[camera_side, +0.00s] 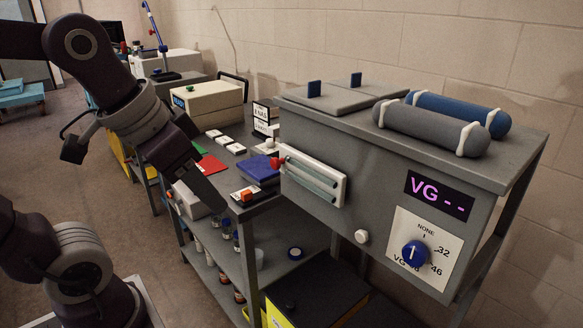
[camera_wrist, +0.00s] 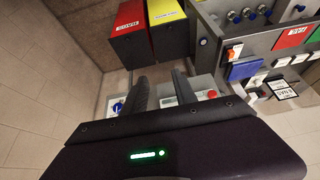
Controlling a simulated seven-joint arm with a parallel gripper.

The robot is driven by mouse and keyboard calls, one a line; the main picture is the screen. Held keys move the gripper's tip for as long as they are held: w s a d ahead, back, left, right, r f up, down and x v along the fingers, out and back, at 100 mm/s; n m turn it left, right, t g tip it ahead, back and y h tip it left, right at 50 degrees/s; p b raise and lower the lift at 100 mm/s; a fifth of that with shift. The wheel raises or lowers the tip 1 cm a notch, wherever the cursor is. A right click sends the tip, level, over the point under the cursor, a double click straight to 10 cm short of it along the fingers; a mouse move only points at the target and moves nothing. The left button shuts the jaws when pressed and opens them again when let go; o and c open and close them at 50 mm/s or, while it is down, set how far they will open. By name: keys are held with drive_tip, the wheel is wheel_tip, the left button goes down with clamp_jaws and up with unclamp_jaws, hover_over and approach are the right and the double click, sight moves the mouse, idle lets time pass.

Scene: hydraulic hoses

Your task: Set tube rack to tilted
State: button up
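I cannot pick out a tube rack with certainty in either view. Several small bottles or tubes (camera_side: 226,232) stand on the shelf under the bench, partly hidden by the bench edge. A white panel with a clear horizontal tube and a red knob (camera_side: 312,177) is on the front of the grey cabinet. The red knob (camera_wrist: 212,94) also shows in the wrist view, just right of the fingers. My gripper (camera_side: 214,198) points down in front of the bench, left of that panel. In the wrist view my gripper (camera_wrist: 160,80) has its fingers apart with nothing seen between them.
The grey cabinet (camera_side: 345,215) carries a blue dial (camera_side: 414,254), a VG display (camera_side: 438,195) and two cylinders on top. The bench holds a blue block (camera_side: 258,168), a red card (camera_side: 211,164) and an orange switch (camera_side: 246,196).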

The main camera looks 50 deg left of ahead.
drive_tip(key=shift+o, duration=1)
drive_tip(key=w+a+r, duration=0.1)
drive_tip(key=w+a, duration=0.5)
drive_tip(key=w, duration=0.5)
drive_tip(key=shift+w+g, duration=0.4)
approach(273, 159)
drive_tip(key=d+f, duration=0.2)
drive_tip(key=w+f, duration=0.1)
drive_tip(key=f, duration=0.1)
drive_tip(key=w+a+f, duration=0.1)
drive_tip(key=f, duration=0.1)
drive_tip(key=w+f, duration=0.1)
drive_tip(key=f, duration=0.1)
drive_tip(key=shift+w+a+f, duration=0.1)
drive_tip(key=shift+w+a, duration=0.15)
drive_tip(key=shift+a, duration=0.15)
drive_tip(key=shift+w+f, duration=0.1)
drive_tip(key=shift+f, duration=0.1)
clamp_jaws()
